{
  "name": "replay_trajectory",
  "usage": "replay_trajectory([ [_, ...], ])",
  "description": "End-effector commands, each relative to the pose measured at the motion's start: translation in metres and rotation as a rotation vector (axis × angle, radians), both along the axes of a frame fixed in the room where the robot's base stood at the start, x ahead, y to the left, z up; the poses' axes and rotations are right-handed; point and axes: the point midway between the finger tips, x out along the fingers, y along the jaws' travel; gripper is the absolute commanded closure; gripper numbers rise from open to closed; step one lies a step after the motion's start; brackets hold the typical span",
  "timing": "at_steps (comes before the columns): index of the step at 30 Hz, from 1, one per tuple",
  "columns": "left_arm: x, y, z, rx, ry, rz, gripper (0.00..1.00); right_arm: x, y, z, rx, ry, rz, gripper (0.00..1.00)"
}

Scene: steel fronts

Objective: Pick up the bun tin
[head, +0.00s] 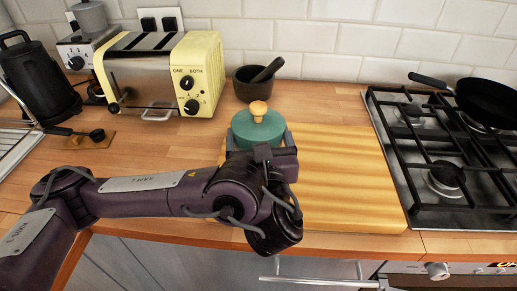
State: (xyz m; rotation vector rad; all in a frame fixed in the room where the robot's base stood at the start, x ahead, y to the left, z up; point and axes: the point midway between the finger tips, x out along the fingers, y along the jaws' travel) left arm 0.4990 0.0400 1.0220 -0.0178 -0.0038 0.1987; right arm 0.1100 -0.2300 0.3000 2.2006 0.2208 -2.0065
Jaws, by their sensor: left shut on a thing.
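The bun tin appears to be the round teal tin (258,130) with a pale wooden knob on its lid, in the middle of the head view. It is upright at the left part of the wooden board. My left gripper (260,145) is shut on it, with a finger at its left side and one at its right side. The gripper and wrist hide the tin's lower front, so I cannot tell whether its base touches the board or the worktop. My right gripper is not in view.
A wooden board (345,180) lies right of the tin. A dark mortar with pestle (247,90) stands close behind. A yellow toaster (150,80) and black kettle (35,85) stand at left. A gas hob (425,210) with a black pan (490,100) is at right.

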Motion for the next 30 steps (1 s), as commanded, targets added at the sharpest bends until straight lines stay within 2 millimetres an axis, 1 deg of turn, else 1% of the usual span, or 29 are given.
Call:
replay_trajectory([
  [1,0.000,0.000,-0.002,0.000,0.003,-0.001,0.59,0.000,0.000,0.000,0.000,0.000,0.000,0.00],
  [4,0.000,0.000,-0.002,0.000,0.004,-0.001,0.72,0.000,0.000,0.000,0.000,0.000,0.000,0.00],
  [10,0.000,0.000,-0.001,0.000,0.004,-0.002,0.73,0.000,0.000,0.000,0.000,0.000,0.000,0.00],
  [13,0.000,-0.001,0.004,-0.002,0.004,-0.002,0.73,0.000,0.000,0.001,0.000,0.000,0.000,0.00],
  [17,0.000,0.000,0.024,-0.006,0.003,-0.002,0.73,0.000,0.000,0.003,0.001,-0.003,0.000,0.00],
  [24,0.000,0.000,0.073,-0.004,0.001,-0.001,0.73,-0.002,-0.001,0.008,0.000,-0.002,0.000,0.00],
  [27,-0.001,-0.001,0.088,-0.003,0.000,-0.002,0.73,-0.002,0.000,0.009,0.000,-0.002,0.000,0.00],
  [30,0.000,-0.001,0.096,-0.001,0.002,-0.002,0.73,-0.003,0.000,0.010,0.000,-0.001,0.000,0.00],
])
